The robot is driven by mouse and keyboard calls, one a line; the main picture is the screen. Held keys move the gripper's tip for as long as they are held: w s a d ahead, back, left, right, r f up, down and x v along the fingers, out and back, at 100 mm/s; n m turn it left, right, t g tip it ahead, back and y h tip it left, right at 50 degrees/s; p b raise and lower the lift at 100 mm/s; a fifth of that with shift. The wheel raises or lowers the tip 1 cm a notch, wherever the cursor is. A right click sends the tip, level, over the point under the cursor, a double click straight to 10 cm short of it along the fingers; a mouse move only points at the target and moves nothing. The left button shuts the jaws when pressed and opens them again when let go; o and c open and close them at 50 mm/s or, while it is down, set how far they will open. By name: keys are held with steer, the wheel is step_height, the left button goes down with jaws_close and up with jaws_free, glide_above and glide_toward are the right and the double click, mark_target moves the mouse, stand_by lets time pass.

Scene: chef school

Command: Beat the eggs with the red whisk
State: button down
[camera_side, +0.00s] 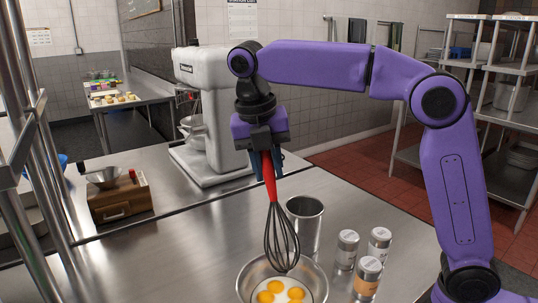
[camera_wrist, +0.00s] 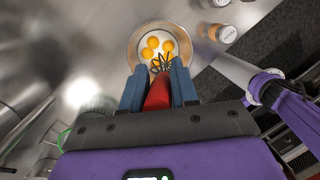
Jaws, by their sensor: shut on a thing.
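My gripper (camera_side: 268,156) is shut on the red handle of the whisk (camera_side: 281,240). The whisk hangs nearly upright, with its dark wire loops pointing down. A metal bowl (camera_side: 246,272) stands on the steel table below it, holding several yellow yolks in pale egg white (camera_side: 271,297). In the side view the tip of the loops overlaps the bowl's upper part; I cannot tell whether it touches the eggs. In the wrist view the red handle (camera_wrist: 158,92) lies between the blue fingers (camera_wrist: 158,88), and the loops overlap the near side of the bowl (camera_wrist: 134,50).
A tall metal cup (camera_side: 305,225) stands just behind the bowl. Several shakers (camera_side: 347,250) stand to the right of it. A white stand mixer (camera_side: 205,120) and a wooden box with a small metal bowl (camera_side: 120,197) are farther back. The table's left middle is clear.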

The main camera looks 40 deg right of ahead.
steer(key=a+x, duration=0.2)
steer(key=x, duration=0.7)
steer(key=shift+s+f, duration=0.15)
steer(key=shift+f, duration=0.2)
stand_by(0.4)
